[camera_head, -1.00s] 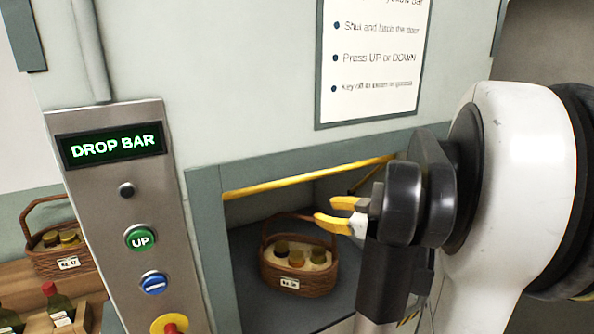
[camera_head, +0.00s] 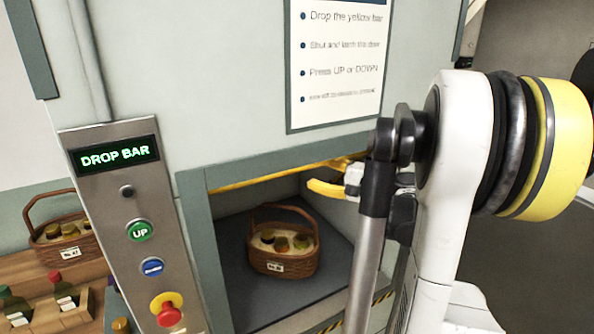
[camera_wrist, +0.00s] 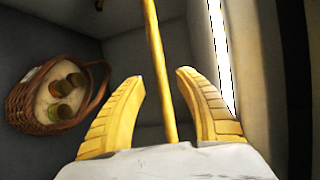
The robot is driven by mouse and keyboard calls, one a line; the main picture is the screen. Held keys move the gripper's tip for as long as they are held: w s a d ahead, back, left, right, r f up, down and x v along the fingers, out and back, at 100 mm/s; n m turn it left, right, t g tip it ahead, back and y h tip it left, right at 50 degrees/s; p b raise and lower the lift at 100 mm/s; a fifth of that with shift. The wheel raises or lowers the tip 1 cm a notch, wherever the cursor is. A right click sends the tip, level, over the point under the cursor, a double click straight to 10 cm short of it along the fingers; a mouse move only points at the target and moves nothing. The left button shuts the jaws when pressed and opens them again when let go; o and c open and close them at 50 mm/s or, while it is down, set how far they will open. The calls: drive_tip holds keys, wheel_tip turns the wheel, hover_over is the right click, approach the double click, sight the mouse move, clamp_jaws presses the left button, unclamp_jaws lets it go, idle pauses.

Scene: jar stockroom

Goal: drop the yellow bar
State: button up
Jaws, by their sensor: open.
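The yellow bar (camera_head: 270,174) runs across the top of the lift opening, below the upper panel. In the wrist view the bar (camera_wrist: 155,60) passes between the two yellow fingers of my gripper (camera_wrist: 162,90), with a gap on each side. My gripper (camera_head: 338,176) is open at the right part of the bar in the head view. The arm hides the bar's right end. The display (camera_head: 114,155) on the control panel reads DROP BAR.
A wicker basket with jars (camera_head: 290,262) stands on the lift floor; it also shows in the wrist view (camera_wrist: 22,112). The control panel has a green UP button (camera_head: 140,231), a blue button (camera_head: 152,267) and a red stop button (camera_head: 167,310). An instruction sheet (camera_head: 340,60) hangs above.

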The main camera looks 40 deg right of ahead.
sight(300, 170)
drive_tip(key=w, duration=0.3)
drive_tip(key=w+a, duration=0.1)
drive_tip(key=w, duration=0.1)
drive_tip(key=shift+w+f, duration=0.3)
drive_tip(key=shift+f, duration=0.05)
drive_tip(key=shift+s, duration=0.1)
clamp_jaws()
